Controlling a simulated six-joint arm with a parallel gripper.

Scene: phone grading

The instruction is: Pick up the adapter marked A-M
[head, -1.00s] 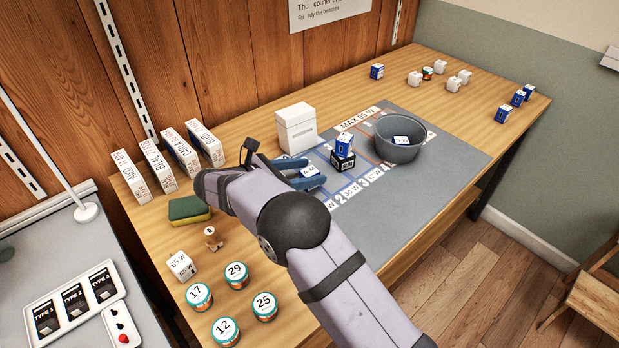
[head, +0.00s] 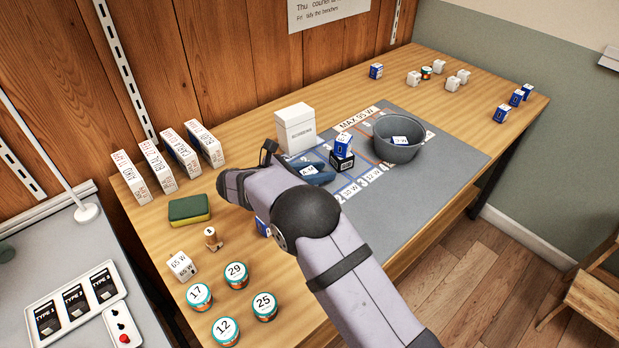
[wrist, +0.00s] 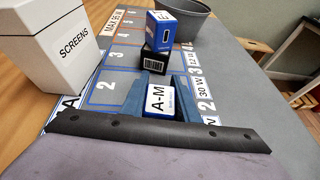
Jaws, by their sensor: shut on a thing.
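The adapter marked A-M (head: 309,169) is a small blue block with a white label, on or just above the grey mat, left of the two-block stack. In the wrist view the adapter (wrist: 160,100) sits between the blue fingers of my gripper (wrist: 165,88), label facing up. My gripper (head: 319,168) is shut on it. The adapter's underside is hidden, so I cannot tell whether it touches the mat.
A blue adapter (head: 343,145) on a black box (head: 342,162) stands close by on the right. The white SCREENS box (head: 295,128) is behind on the left. A grey bowl (head: 383,150) holds another adapter (head: 400,141). The mat's right part is clear.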

